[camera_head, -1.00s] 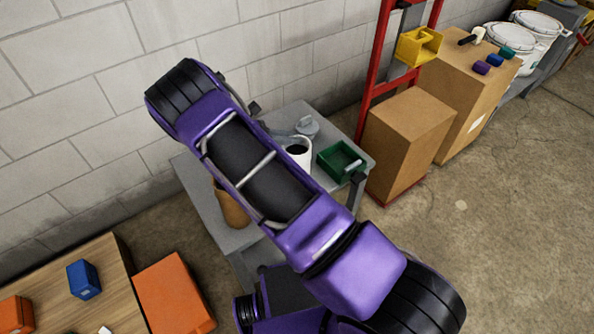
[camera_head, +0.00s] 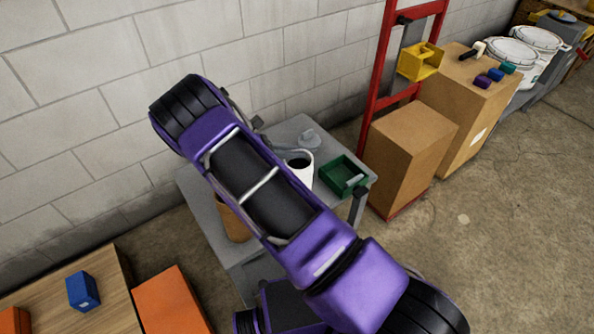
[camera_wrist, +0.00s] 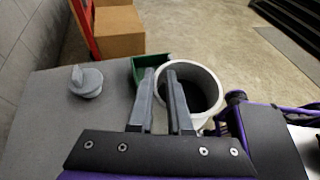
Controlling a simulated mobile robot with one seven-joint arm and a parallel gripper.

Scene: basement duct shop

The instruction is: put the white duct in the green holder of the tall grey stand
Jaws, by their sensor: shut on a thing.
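The white duct (camera_head: 306,176) is an open round tube with a dark inside, seen over the grey stand (camera_head: 226,244). In the wrist view the duct (camera_wrist: 214,84) stands just right of my finger tips. My gripper (camera_wrist: 163,76) is shut on the near-left part of its rim. In the head view my purple arm hides the gripper. The green holder (camera_head: 338,185) is an open box on the stand's top, right of the duct. It shows in the wrist view (camera_wrist: 157,60) beyond my fingers, partly hidden. A small pale piece shows at the holder's right side.
A grey knobbed piece (camera_wrist: 86,80) lies on the stand, left of my fingers. A brown cylinder (camera_head: 234,222) is partly behind my arm. A red hand truck (camera_head: 378,92) with a cardboard box (camera_head: 401,160) stands to the right. A wooden table (camera_head: 104,272) is at lower left.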

